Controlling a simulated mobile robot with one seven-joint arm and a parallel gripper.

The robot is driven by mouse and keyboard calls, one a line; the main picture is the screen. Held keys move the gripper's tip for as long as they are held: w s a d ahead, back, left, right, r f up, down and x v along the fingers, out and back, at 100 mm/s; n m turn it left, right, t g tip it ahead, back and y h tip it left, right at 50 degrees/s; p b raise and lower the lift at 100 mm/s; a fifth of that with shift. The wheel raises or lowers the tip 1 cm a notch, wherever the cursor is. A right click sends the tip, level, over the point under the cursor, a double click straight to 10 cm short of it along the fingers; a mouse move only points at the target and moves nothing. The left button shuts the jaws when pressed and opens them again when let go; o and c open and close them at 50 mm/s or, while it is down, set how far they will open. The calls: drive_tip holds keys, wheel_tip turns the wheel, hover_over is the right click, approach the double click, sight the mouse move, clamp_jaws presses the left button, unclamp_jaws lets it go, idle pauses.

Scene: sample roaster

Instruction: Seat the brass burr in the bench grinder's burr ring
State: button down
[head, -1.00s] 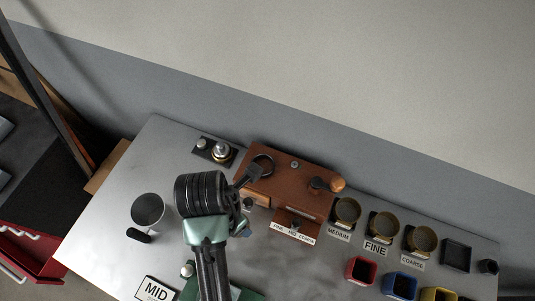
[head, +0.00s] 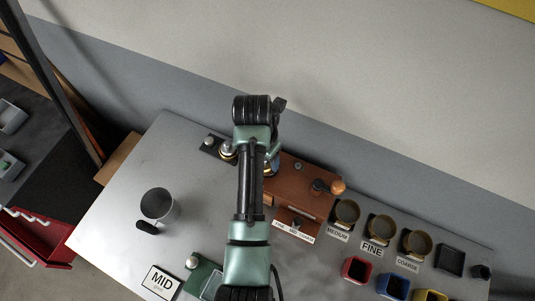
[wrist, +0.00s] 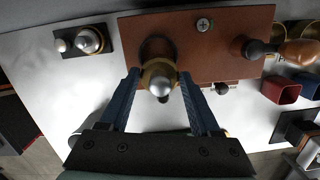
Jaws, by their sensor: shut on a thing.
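The brass burr (wrist: 157,68), with a silver knob on top, is between the blue fingers of my gripper (wrist: 160,79) in the wrist view. My gripper is shut on it. The dark round burr ring (wrist: 157,46) is in the top of the brown bench grinder (wrist: 228,52). The burr overlaps the ring's near edge in this view, and I cannot tell its height above it. In the head view the grinder (head: 313,179) is partly behind my arm, which hides the burr and ring.
A black holder (wrist: 101,53) with silver-knobbed pieces stands left of the grinder. In the head view, brass-coloured cups (head: 346,212) and coloured bins (head: 357,269) are to the right.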

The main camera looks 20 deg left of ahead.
drive_tip(key=shift+w, duration=0.9)
drive_tip(key=shift+f+p, duration=0.6)
drive_tip(key=shift+f, duration=1.15)
drive_tip(key=shift+f, duration=0.15)
drive_tip(key=shift+c, duration=0.5)
unclamp_jaws()
drive_tip(key=r, duration=0.4)
drive_tip(key=s+r, duration=0.1)
drive_tip(key=r, duration=0.3)
drive_tip(key=r+b, duration=0.1)
drive_tip(key=r, duration=0.3)
drive_tip(key=shift+s+a+r, duration=0.1)
drive_tip(key=shift+s+a, duration=0.05)
drive_tip(key=shift+s, duration=0.1)
